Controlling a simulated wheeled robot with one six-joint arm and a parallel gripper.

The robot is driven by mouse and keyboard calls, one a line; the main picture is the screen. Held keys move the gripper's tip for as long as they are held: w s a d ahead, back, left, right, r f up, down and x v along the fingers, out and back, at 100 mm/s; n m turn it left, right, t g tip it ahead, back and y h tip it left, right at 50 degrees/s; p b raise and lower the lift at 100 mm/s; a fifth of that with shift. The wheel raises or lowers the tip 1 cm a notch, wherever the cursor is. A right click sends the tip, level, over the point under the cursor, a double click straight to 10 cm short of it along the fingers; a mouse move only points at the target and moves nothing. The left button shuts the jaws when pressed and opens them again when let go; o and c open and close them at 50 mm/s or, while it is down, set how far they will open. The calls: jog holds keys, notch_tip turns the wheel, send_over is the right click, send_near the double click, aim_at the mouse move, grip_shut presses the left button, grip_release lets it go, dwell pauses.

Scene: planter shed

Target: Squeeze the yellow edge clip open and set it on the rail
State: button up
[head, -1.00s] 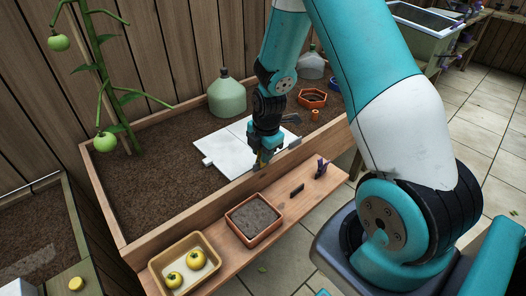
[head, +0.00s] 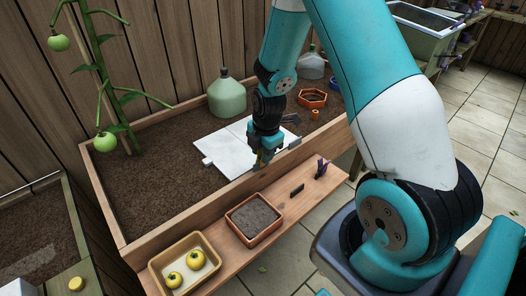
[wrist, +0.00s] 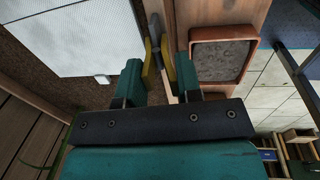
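The yellow edge clip (wrist: 149,66) is between the two teal fingers of my gripper (wrist: 160,75) in the wrist view, with a yellow arm against each finger. In the head view my gripper (head: 262,158) points down at the inner side of the planter's front rail (head: 205,198), with a little yellow of the clip (head: 257,165) showing. The rail also shows in the wrist view (wrist: 169,22). I cannot tell whether the clip's jaws touch the rail.
A white panel (head: 222,148) lies on the soil beside my gripper. The shelf (head: 272,214) in front of the rail bears a soil-filled tray (head: 250,237), a tray of yellow fruit (head: 160,265), a dark block (head: 297,190) and a purple item (head: 321,168). A green jug (head: 227,97) stands behind.

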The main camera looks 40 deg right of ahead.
jog(key=o, duration=0.6)
jog(key=r, duration=0.5)
jog(key=s+r+p, duration=0.1)
jog(key=r, duration=0.5)
jog(key=s+r, duration=0.1)
jog(key=r, duration=0.5)
jog(key=shift+s+r+p, duration=0.1)
jog(key=shift+r+p, duration=0.05)
jog(key=shift+p, duration=0.25)
jog(key=s+a+r+m+y+p, duration=0.1)
jog(key=s+a+r+m+p, duration=0.15)
jog(key=s+a+r, duration=0.35)
jog(key=s+a+r+m+y+p, duration=0.1)
jog(key=a+r+m+p, duration=0.2)
jog(key=a, duration=0.5)
jog(key=s+a+r+m, duration=0.2)
jog(key=s, duration=0.2)
jog(key=s+a+r+m+g+y+p, duration=0.1)
jog(key=s+a+r+m, duration=0.1)
jog(key=s+a, duration=0.1)
jog(key=s+a+r+m+y, duration=0.1)
jog(key=s+a+r+m, duration=0.1)
jog(key=s, duration=0.3)
jog(key=shift+s+a+r, duration=0.1)
jog(key=shift+a+r, duration=0.4)
jog(key=shift+a, duration=0.25)
